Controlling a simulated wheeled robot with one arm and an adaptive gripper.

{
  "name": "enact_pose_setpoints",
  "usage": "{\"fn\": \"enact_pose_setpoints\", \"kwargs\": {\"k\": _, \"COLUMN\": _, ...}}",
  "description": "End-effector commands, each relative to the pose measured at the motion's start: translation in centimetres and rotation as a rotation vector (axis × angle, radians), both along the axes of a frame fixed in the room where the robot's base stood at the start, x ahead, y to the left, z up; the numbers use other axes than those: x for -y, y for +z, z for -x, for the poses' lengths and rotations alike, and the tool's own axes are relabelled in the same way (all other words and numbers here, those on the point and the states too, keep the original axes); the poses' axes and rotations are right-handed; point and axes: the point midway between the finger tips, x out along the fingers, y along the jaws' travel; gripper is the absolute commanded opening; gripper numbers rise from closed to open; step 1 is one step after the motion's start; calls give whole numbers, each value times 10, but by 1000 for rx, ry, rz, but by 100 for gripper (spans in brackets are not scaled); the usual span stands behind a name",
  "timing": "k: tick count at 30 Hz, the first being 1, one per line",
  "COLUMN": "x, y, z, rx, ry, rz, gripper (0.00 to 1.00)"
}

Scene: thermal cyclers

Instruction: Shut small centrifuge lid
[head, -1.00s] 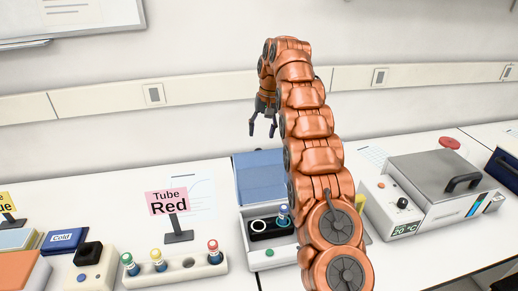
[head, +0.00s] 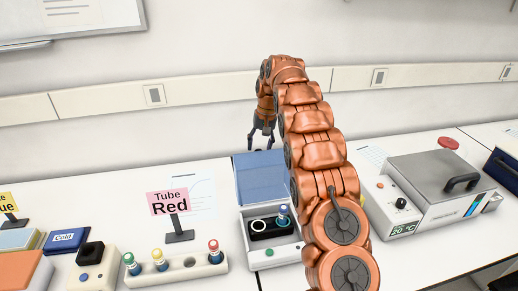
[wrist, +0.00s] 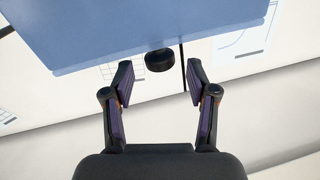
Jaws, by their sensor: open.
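The small centrifuge (head: 268,251) is a white box on the bench with a blue lid (head: 262,177) standing open at its back. Its black rotor (head: 268,229) holds a blue-capped tube (head: 283,213). My gripper (head: 261,146) is open and empty, pointing down, just above and behind the raised lid. In the wrist view, my gripper's open fingers (wrist: 158,80) face a blue panel (wrist: 150,30), which looks like the lid, with a gap between them. The right edge of the lid is partly hidden by my arm.
A rack (head: 174,269) with capped tubes and a pink "Tube Red" sign (head: 169,203) stand left of the centrifuge. A grey-lidded device (head: 435,185) stands to the right. The wall (head: 200,135) is close behind.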

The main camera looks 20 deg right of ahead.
Motion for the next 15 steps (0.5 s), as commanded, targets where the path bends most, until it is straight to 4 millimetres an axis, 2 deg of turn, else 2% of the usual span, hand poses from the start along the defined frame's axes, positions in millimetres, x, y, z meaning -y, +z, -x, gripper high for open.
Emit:
{"fn": "enact_pose_setpoints", "kwargs": {"k": 6, "x": -3, "y": -17, "z": 0, "rx": -4, "ry": 2, "rz": 0, "gripper": 58}}
{"fn": "enact_pose_setpoints", "kwargs": {"k": 15, "x": -4, "y": -22, "z": -1, "rx": -1, "ry": 2, "rz": 1, "gripper": 58}}
